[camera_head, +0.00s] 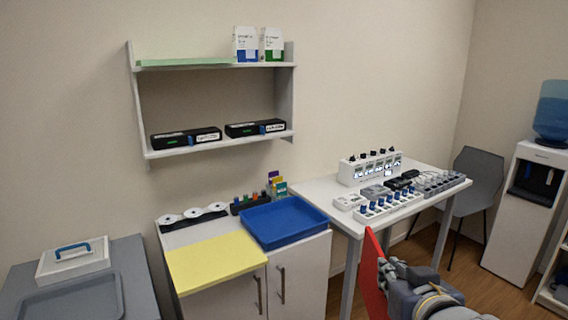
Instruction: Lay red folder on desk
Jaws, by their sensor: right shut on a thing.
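The red folder (372,275) stands steeply on edge near the bottom of the view, right of centre. My right gripper (390,272) is shut on it and comes in from the lower right. The gripper hides part of the folder, and the lower end runs out of the picture. The folder appears in front of the white desk (318,192), which carries a row of devices along its right part. My left gripper is not in view.
A white cabinet (309,262) left of the desk carries a yellow sheet (215,262) and a blue tray (283,221). A wall shelf (215,142) holds boxes. A grey chair (478,185) and a water dispenser (523,215) stand right. A grey surface (135,270) is far left.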

